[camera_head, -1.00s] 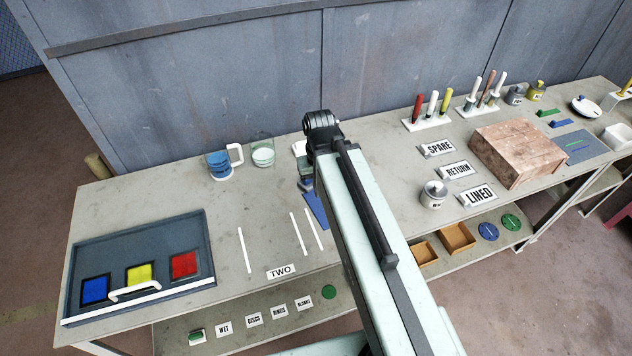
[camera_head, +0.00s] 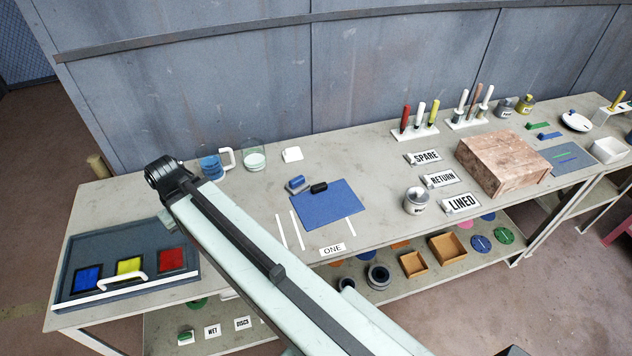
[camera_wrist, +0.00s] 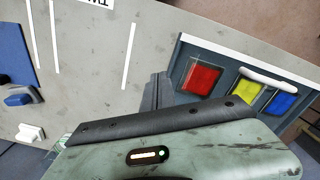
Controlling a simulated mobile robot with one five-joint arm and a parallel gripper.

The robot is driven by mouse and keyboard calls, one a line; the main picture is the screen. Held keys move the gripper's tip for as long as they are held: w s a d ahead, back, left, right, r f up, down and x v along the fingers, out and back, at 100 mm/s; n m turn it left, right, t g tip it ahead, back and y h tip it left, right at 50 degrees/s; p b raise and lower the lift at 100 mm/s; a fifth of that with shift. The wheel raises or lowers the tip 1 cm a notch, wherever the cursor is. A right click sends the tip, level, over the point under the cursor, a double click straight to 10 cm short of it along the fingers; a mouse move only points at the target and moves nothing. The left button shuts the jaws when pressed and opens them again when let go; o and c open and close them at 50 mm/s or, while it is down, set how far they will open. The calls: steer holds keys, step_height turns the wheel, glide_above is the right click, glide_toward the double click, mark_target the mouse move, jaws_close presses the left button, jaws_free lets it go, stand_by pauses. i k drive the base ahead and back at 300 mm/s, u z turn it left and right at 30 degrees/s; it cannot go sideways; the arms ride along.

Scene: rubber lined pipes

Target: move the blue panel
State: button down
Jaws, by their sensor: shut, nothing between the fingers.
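The blue panel (camera_head: 327,206) lies flat on the bench, right of the middle, partly over thin white strips. A black handle-like piece (camera_head: 319,188) sits at its back edge, with a small blue block (camera_head: 296,183) beside it. Part of the panel shows at the left edge of the wrist view (camera_wrist: 12,58). My gripper's dark fingers (camera_wrist: 157,92) are shut and empty in the wrist view, beside the tray and well away from the panel. In the head view my arm's end is over the bench's left part, and the fingers are hidden.
A dark tray (camera_head: 68,248) with blue, yellow and red squares and a white handle stands at the left. A mug (camera_head: 210,167) and a glass jar (camera_head: 253,155) stand behind. A brown box (camera_head: 510,158) and signs are at the right.

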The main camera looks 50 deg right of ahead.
mark_target(323, 204)
steer(key=z, duration=0.05)
steer(key=k, duration=0.85)
steer(key=u, duration=0.7)
steer(key=i, duration=1)
steer(key=u, duration=0.05)
